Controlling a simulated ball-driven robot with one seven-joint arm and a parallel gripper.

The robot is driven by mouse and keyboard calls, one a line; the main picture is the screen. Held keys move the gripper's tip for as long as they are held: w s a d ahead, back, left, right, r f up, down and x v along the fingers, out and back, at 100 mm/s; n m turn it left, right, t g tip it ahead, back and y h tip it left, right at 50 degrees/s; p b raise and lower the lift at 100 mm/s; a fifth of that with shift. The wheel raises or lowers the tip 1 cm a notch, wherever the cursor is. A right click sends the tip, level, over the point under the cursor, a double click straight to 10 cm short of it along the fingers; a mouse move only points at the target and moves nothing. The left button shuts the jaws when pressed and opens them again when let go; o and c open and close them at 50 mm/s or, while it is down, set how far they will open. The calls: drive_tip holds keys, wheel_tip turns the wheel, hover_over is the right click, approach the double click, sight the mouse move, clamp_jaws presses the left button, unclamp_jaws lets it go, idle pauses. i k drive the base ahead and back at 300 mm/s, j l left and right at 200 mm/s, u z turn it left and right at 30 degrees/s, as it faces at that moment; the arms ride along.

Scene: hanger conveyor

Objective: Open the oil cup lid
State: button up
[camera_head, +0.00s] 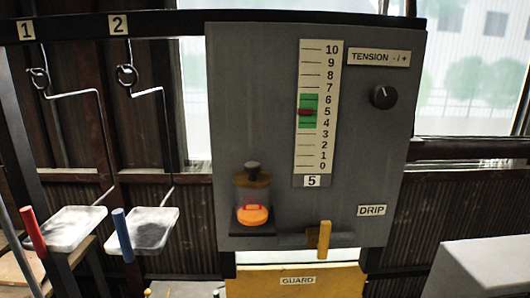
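The oil cup (240,199) stands on a small dark ledge at the lower left of the grey panel. It is a clear cylinder with an orange piece low down, inside or in front of it; I cannot tell which. Its brown lid (262,181) lies flat across the top and looks closed. A dark round knob (252,167) sits on the lid. My gripper is not in view, so its state does not show.
The grey panel (230,90) carries a tension scale (312,60), a black dial (383,96) and a yellow lever (324,241). A yellow guard (300,287) is below. Hooks with trays (75,229) hang left, near red (33,230) and blue (122,235) handles.

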sight(253, 177)
drive_tip(key=i+l, duration=0.35)
drive_tip(key=l, duration=0.15)
drive_tip(key=i+l, duration=0.35)
drive_tip(key=l+u, duration=0.05)
drive_tip(key=l, duration=0.05)
